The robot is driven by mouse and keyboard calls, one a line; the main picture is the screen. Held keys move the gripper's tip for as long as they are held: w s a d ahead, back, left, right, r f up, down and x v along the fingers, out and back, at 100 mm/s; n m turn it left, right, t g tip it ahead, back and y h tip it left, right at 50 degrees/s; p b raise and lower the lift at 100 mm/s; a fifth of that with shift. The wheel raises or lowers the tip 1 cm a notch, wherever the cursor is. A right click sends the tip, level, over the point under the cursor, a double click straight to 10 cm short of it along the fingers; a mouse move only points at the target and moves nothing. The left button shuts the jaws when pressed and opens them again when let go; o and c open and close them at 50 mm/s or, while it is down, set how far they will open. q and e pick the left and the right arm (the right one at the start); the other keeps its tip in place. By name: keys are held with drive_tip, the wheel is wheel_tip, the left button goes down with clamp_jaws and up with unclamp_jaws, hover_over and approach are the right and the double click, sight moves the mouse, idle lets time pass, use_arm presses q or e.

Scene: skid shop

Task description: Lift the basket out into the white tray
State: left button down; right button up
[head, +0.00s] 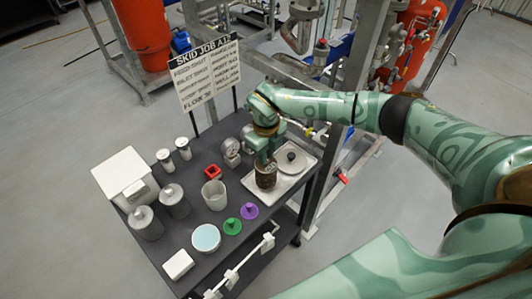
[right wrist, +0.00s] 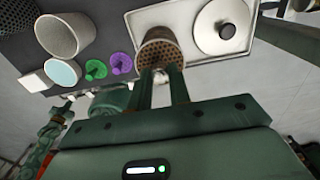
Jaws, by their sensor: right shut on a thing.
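The basket (head: 266,178) is a brown perforated cylinder, upright over the left part of the white tray (head: 284,187). My right gripper (head: 265,160) is shut on its upper edge from above. In the right wrist view the fingers (right wrist: 162,78) meet the rim of the basket (right wrist: 160,52), and its holed inside shows. The white tray (right wrist: 185,22) shows behind it. I cannot tell whether the basket's bottom touches the tray. A round pale lid with a dark knob (head: 291,158) lies on the tray beside the basket.
An empty grey cup-like housing (head: 214,196) stands left of the tray. Near it are purple (head: 249,211) and green (head: 232,226) knobbed discs, a gauge (head: 231,149) and a red square piece (head: 212,171). Grey canisters (head: 173,200) and a white box (head: 122,175) fill the left side.

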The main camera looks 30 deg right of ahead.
drive_tip(key=shift+f, duration=0.15)
drive_tip(key=shift+f+b, duration=0.35)
drive_tip(key=shift+f, duration=0.35)
idle(0.3)
drive_tip(key=o, duration=1.2)
drive_tip(key=shift+c, duration=0.2)
wheel_tip(320, 180, up, 8)
drive_tip(key=p, duration=0.6)
drive_tip(key=shift+f+p, duration=0.15)
drive_tip(key=shift+p, duration=0.25)
drive_tip(key=shift+f, duration=0.1)
